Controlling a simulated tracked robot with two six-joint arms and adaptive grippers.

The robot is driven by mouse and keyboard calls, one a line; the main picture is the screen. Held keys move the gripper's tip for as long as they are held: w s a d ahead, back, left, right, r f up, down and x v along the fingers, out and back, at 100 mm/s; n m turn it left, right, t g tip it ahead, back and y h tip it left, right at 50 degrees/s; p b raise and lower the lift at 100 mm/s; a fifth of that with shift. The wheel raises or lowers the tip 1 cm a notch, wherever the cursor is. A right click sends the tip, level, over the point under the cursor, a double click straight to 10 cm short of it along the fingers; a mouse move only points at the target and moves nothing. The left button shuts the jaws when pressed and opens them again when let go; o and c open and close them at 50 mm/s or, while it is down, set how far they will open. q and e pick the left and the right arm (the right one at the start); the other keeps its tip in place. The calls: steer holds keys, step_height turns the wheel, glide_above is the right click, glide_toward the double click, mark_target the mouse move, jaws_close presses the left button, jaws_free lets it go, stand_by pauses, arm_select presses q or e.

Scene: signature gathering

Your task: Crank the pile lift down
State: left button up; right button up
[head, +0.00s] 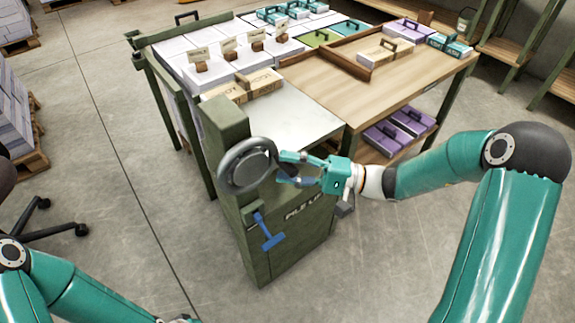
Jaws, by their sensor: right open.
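The pile lift is a green cabinet (285,240) with lettering on its front, at the near corner of the table. A dark grey crank wheel (229,172) is mounted on its upper part. A blue T-shaped handle (268,236) hangs on the cabinet below the wheel. My right gripper (282,168) is open, with its fingertips at the right side of the wheel rim. I cannot tell whether the fingers touch the rim. Of my left arm, only the links show at the lower left, and its gripper fingers cannot be made out at the bottom edge.
A light metal plate (305,122) lies behind the wheel. White paper stacks with small tags, cardboard boxes (262,82) and a wooden tabletop (400,88) lie beyond. Purple boxes (395,135) sit on a lower shelf. A chair base (45,225) stands at left. The floor in front is clear.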

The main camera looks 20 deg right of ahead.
steer(key=shift+w+a, duration=0.1)
steer(key=shift+a, duration=0.1)
jaws_close()
